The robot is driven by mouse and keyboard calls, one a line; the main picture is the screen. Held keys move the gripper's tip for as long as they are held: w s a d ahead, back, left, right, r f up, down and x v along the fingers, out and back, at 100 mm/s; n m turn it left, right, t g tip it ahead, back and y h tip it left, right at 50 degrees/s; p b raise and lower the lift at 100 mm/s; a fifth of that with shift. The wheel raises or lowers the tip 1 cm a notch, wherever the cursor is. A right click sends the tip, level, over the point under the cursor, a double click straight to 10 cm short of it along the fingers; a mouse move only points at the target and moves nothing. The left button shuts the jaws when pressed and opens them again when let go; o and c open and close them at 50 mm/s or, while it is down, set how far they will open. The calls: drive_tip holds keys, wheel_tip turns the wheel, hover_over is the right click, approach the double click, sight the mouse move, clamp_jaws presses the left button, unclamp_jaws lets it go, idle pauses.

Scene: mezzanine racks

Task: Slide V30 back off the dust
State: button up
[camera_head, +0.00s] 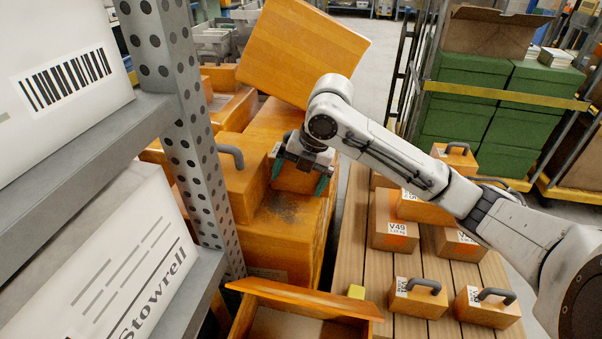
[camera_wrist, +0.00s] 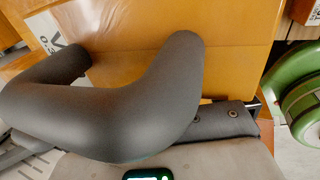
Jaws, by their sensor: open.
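An orange wooden block (camera_head: 240,184) with a grey handle (camera_head: 231,155) stands on a large orange box (camera_head: 285,245). A dark dust patch (camera_head: 287,212) lies on that box's top, in front of another orange block (camera_head: 292,182). My gripper (camera_head: 301,179) is open above that second block, its teal fingertips apart. In the wrist view a thick grey handle (camera_wrist: 150,95) fills the near picture, before an orange surface (camera_wrist: 235,30). A white label (camera_wrist: 47,32) there shows a "V"; its number is not readable, so I cannot tell which block is V30.
A perforated rack post (camera_head: 180,120) and shelves with white cartons (camera_head: 60,90) stand close on the left. A tilted orange box (camera_head: 300,52) rises behind my gripper. Handled blocks, including V49 (camera_head: 393,220), sit on a slatted surface (camera_head: 352,235) at right. An open drawer (camera_head: 300,300) is in front.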

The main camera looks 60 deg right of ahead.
drive_tip(key=shift+w+d, duration=0.3)
drive_tip(key=shift+d, duration=0.55)
drive_tip(key=shift+w+d, duration=0.25)
drive_tip(key=shift+d, duration=0.35)
drive_tip(key=shift+w+d, duration=0.2)
drive_tip(key=shift+d, duration=0.4)
idle(0.9)
drive_tip(key=shift+a, duration=0.1)
drive_tip(key=shift+s+a, duration=0.25)
drive_tip(key=shift+a, duration=0.4)
drive_tip(key=shift+s+a, duration=0.25)
drive_tip(key=shift+a, duration=0.4)
drive_tip(key=shift+r, duration=0.1)
wheel_tip(320, 180, up, 13)
drive_tip(key=p, duration=1)
